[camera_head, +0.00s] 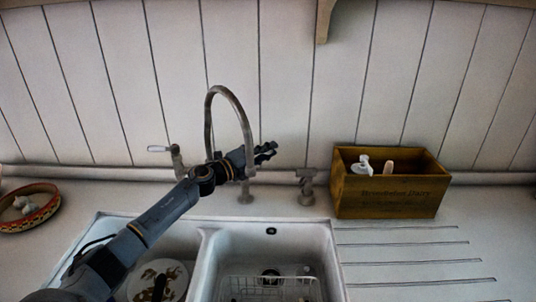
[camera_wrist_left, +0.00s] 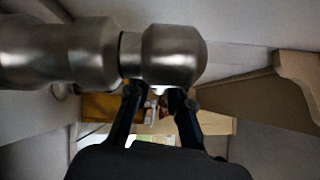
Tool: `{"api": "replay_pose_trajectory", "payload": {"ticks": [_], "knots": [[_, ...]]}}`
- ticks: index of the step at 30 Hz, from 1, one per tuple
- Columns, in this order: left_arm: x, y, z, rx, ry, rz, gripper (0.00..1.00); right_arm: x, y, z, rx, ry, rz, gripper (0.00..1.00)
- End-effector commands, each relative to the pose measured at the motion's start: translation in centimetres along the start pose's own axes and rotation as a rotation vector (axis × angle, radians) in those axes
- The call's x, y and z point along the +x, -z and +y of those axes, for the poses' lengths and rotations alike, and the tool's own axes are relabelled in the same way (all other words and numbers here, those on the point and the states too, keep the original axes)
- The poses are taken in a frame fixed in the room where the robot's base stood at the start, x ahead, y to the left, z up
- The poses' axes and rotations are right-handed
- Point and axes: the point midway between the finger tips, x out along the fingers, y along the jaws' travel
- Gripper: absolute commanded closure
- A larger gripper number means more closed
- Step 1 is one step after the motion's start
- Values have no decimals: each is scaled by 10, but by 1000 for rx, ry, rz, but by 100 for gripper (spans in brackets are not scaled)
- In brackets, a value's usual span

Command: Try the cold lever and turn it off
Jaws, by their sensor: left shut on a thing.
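The tap has a tall curved spout (camera_head: 247,122). A lever with a white handle (camera_head: 159,149) stands on its left. The right-hand metal valve (camera_head: 306,186), on the cold lever's side, stands upright on the counter. My left gripper (camera_head: 268,153) is beside the spout, pointing right. In the left wrist view a large metal tap part (camera_wrist_left: 172,55) is close to the fingertips. The left fingers (camera_wrist_left: 157,88) are shut on a small part, seemingly the cold lever, with a pale bit between the tips. Its exact angle is hidden. My right gripper is not in view.
A wooden box (camera_head: 388,207) with white-topped items stands right of the tap. A double sink (camera_head: 268,236) with a wire rack lies in front. A patterned bowl (camera_head: 28,208) is at far left. The grooved drainboard (camera_head: 405,262) is clear.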

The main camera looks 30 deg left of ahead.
Motion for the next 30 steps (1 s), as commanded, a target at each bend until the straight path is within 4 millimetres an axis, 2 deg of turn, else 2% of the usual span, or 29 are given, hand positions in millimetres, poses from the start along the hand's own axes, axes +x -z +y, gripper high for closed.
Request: {"api": "replay_pose_trajectory", "payload": {"ticks": [1, 5, 15, 21, 30], "knots": [[-2, 2, 7, 4, 4, 24, 100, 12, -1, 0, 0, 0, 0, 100], [-7, 5, 8, 3, 24, 107, 100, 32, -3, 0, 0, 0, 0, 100], [-24, 15, 3, -8, 91, 379, 100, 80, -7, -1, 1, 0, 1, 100], [-34, 18, 0, -14, 124, 515, 100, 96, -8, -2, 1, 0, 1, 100], [-43, 21, -3, -20, 153, 640, 100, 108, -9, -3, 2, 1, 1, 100]]}}
